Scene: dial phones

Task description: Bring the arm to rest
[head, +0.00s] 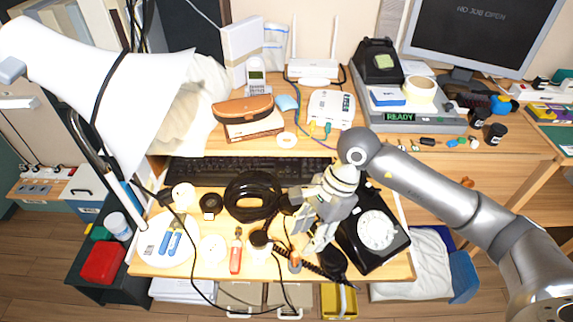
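My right arm (440,195) reaches in from the lower right, over the desk's right part. Its gripper (312,238) points down beside the left edge of a black dial phone (396,252) with a white dial (377,229). The fingers look apart, and I see nothing between them. The gripper and wrist hide part of the desk and the phone's upper left. A black rounded piece, perhaps a handset end (333,263), lies left of the phone near a coiled cord. I cannot tell whether the gripper touches anything. My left gripper is not in view.
A white lamp (120,90) overhangs the left side. A monitor (485,35) stands at the back right.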

